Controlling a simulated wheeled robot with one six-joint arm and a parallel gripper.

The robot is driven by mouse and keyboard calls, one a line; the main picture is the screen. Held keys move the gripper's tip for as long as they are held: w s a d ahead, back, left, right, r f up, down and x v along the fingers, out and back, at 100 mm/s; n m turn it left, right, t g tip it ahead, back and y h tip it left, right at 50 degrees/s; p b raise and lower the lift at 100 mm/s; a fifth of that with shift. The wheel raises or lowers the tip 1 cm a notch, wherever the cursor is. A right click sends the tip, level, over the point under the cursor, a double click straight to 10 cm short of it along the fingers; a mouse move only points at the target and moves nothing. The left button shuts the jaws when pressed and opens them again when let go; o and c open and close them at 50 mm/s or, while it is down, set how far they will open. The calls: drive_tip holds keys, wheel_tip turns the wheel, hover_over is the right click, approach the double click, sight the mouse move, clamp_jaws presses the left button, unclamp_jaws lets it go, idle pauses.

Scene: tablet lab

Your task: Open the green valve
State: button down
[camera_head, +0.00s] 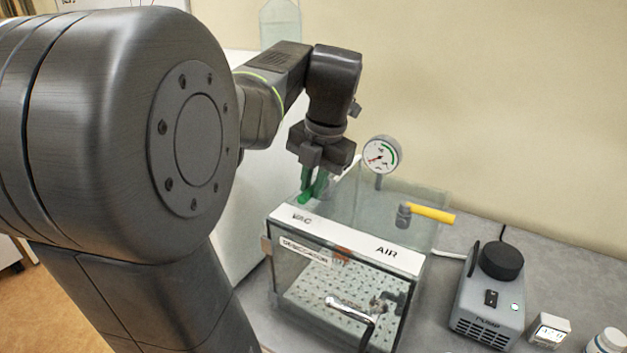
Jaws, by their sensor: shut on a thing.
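The green valve (305,196) is at the top left of the desiccator box (345,246), behind the label "VAC". My gripper (315,178) points down over it and is shut on its green handle. The fingers cover part of the handle, so its exact angle is hard to tell. A round pressure gauge (382,155) with a red needle stands behind the box, right of my gripper.
A yellow valve handle (432,213) sticks out to the right above the label "AIR". The box's front door has a metal handle (350,309). A grey pump (489,298), a small display (549,329) and a white bottle (608,341) stand to the right. A wall is behind.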

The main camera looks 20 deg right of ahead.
drive_tip(key=shift+r, duration=0.1)
idle(0.3)
drive_tip(key=c, duration=1.4)
unclamp_jaws()
drive_tip(key=shift+d, duration=0.1)
drive_tip(key=r, duration=0.4)
drive_tip(key=s+d+r, duration=0.1)
drive_tip(key=r, duration=0.4)
drive_tip(key=s+r, duration=0.1)
drive_tip(key=r, duration=0.3)
drive_tip(key=shift+s+d+r, duration=0.1)
drive_tip(key=shift+d+r, duration=0.15)
drive_tip(key=shift+f, duration=0.15)
drive_tip(key=f, duration=0.4)
drive_tip(key=w+a+f, duration=0.1)
drive_tip(key=f, duration=0.4)
drive_tip(key=w+f, duration=0.1)
drive_tip(key=f, duration=0.3)
drive_tip(key=shift+w+a+f, duration=0.1)
drive_tip(key=shift+a+f, duration=0.1)
drive_tip(key=shift+a, duration=0.1)
